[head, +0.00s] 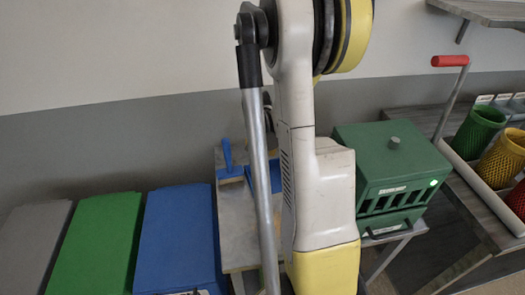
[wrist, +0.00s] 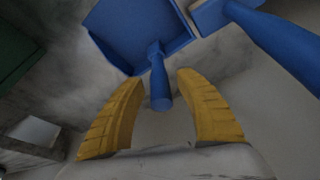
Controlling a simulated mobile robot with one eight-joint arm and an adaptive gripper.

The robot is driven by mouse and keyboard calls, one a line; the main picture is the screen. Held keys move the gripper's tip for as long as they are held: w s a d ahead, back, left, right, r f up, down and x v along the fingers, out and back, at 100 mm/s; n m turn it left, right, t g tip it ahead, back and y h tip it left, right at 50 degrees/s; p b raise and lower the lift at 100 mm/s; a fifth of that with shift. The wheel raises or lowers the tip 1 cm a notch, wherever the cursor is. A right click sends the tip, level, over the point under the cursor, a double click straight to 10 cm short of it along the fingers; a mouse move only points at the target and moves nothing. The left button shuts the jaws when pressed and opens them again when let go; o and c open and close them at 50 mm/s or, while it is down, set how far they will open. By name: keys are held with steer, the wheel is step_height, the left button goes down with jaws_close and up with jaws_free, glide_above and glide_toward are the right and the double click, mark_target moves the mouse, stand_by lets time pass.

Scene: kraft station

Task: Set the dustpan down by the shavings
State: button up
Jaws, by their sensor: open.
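The blue dustpan (wrist: 135,30) lies at the top of the wrist view, its handle pointing back towards my gripper (wrist: 157,82). The yellow fingers are open, one on each side of the handle end, with visible gaps. A blue brush (wrist: 265,35) lies to the right of the dustpan. In the head view, a blue brush (head: 229,162) with pale bristles is on the grey worktop (head: 238,235), and a blue piece, perhaps the dustpan (head: 275,174), shows partly behind my arm. My gripper is hidden there. I cannot make out the shavings clearly.
A green slotted machine (head: 394,165) with a lit green lamp stands right of my arm. Blue (head: 178,240), green (head: 98,240) and grey (head: 35,235) lidded bins stand at left. A cart with a red handle (head: 450,61) and coloured baskets (head: 480,130) is at right.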

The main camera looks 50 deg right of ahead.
steer(key=v, duration=1.1)
steer(key=shift+r, duration=0.3)
